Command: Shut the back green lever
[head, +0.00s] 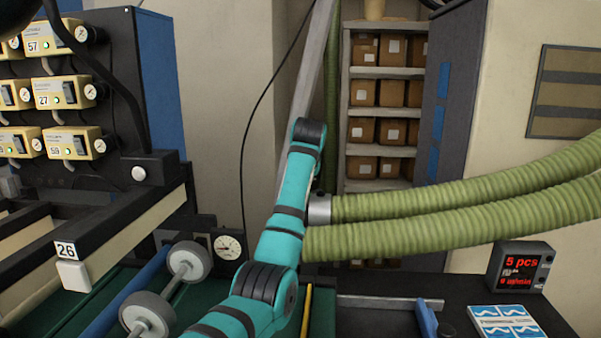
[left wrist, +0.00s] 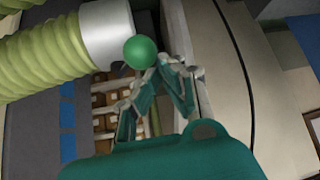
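A round green knob (left wrist: 140,52), the end of a lever, shows in the left wrist view in front of a white pipe collar (left wrist: 106,32). My left gripper (left wrist: 156,74) is in the same view with its fingertips drawn together, just below and right of the knob. Nothing shows between the fingers. I cannot tell whether the tips touch the knob. In the head view my teal left arm rises through the middle and hides its own gripper and the knob. My right gripper is in neither view.
Two ribbed green hoses (head: 480,190) run right from behind my arm, one ending in a grey metal collar (head: 320,209). Shelves with brown boxes (head: 390,92) stand behind. A red-lit display (head: 520,267) is at the right. A roller with grey ends (head: 188,262) lies left of my arm.

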